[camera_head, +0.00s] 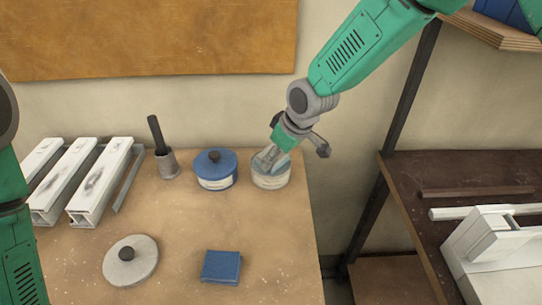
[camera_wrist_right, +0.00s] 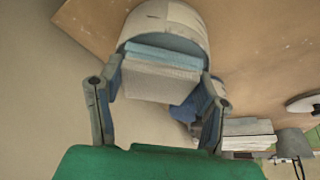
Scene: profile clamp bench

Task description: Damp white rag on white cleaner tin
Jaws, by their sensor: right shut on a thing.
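The white cleaner tin (camera_head: 271,181) stands at the right end of the bench, with a pale label band. My right gripper (camera_head: 268,160) is at the top of this tin, pointing down. In the right wrist view its two fingers are shut on a folded pale rag (camera_wrist_right: 160,82), whose upper layer looks light blue. The curved pale side of the white tin (camera_wrist_right: 170,17) shows right behind the rag. I cannot tell whether the rag touches the tin. The rag is mostly hidden by the gripper in the head view. My left gripper is out of view.
A blue tin (camera_head: 214,180) with a black-knobbed lid stands just left of the white tin. A loose grey lid (camera_head: 132,266) and a folded blue cloth (camera_head: 221,266) lie in front. White profiles (camera_head: 102,178) and a black-handled tool (camera_head: 158,135) stand left. A shelf (camera_head: 400,175) is right.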

